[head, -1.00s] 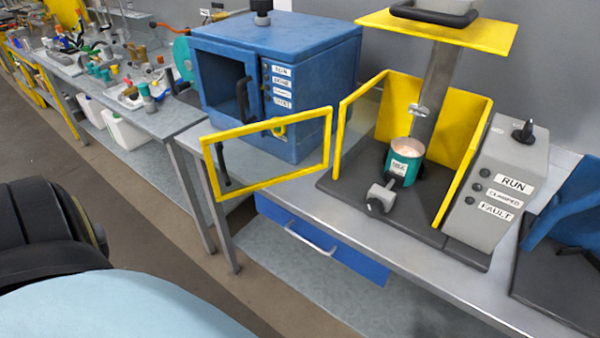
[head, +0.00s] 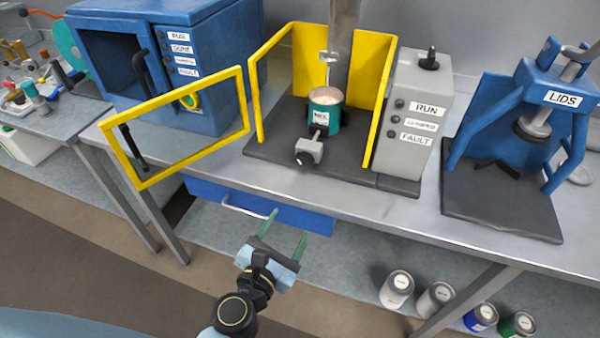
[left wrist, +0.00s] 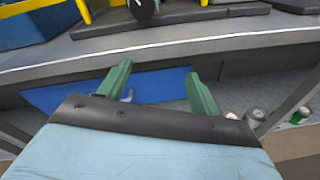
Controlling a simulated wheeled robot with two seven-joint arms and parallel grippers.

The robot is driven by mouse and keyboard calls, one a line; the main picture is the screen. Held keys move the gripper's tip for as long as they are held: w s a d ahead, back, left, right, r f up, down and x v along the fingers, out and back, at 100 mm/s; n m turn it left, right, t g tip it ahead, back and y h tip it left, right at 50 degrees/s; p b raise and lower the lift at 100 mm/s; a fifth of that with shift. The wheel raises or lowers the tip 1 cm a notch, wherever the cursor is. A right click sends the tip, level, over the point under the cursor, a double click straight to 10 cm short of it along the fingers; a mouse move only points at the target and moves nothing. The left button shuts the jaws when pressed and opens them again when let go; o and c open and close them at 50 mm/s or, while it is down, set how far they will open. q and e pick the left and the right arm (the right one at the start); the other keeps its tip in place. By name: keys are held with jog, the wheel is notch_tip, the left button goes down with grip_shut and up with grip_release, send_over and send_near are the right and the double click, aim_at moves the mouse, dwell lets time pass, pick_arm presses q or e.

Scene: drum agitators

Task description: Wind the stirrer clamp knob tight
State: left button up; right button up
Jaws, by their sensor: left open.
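The stirrer clamp is a small grey block with a dark round knob (head: 302,157), at the front of the stirrer's dark base. Its front also shows at the top of the left wrist view (left wrist: 142,8). A teal can (head: 324,112) with pale contents stands upright behind the clamp. The yellow guard door (head: 190,90) hangs open to the left. My left gripper (head: 287,227) is open and empty, in front of the bench edge and below the clamp. Its green fingers (left wrist: 158,85) are spread apart in the left wrist view. My right gripper is not in view.
A grey control box (head: 418,75) with RUN and FAULT labels stands right of the clamp. A blue lid press (head: 535,95) is further right. A blue drawer (head: 300,215) sits under the bench edge. Several cans stand on the shelf below, including a grey one (head: 396,288).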

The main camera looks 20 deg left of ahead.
aim_at(302, 165)
pick_arm(q)
notch_tip(302, 165, up, 5)
jog(key=a+n+t, duration=0.1)
jog(key=n, duration=0.3)
jog(key=shift+y, duration=0.4)
jog(key=w+p, duration=0.2)
jog(key=w, duration=1.1)
jog(key=shift+w+r, duration=0.15)
jog(key=shift+w, duration=0.2)
jog(key=shift+c, duration=0.4)
jog(key=c, duration=0.9)
jog(key=shift+m, duration=0.4)
